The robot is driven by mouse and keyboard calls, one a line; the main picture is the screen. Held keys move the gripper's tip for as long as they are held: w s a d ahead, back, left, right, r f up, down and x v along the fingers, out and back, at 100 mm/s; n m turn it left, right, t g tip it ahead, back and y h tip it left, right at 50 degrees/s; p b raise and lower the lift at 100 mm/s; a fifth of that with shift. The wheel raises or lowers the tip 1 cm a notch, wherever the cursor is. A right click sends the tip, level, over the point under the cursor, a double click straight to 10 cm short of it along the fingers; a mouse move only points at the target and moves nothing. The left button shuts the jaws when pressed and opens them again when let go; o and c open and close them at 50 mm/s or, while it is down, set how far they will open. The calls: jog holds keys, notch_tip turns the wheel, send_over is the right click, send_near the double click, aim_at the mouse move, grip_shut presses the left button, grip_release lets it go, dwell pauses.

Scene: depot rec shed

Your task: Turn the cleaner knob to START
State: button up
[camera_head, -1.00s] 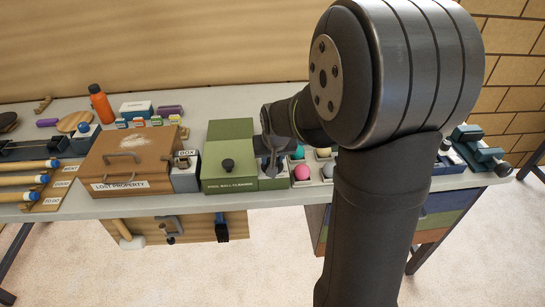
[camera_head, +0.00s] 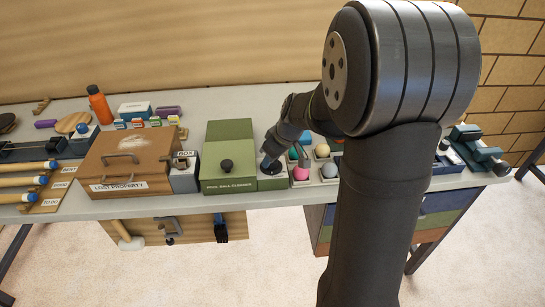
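The pool ball cleaner is a green box (camera_head: 229,138) on the table, left of my arm in the head view. Its front label reads as a ball cleaner. A black round knob (camera_head: 227,165) stands on its lighter green front part. A small green block (camera_head: 272,184) adjoins it on the right, with a dark round piece (camera_head: 268,167) on top, partly covered. My gripper (camera_head: 274,152) is over this block, right of the black knob and apart from it. It is small and dark here, so its finger opening and any contact are unclear. No START mark is readable.
Trays with coloured balls, one pink (camera_head: 301,173), sit close to the right of the block. A grey box (camera_head: 184,176) and a brown lost property box (camera_head: 128,160) stand left. An orange bottle (camera_head: 99,104) is behind. My arm hides the table's right-middle part.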

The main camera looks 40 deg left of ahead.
jog(key=shift+n, duration=0.3)
jog(key=o, duration=1)
jog(key=v, duration=1.7)
jog(key=shift+w+r, duration=0.2)
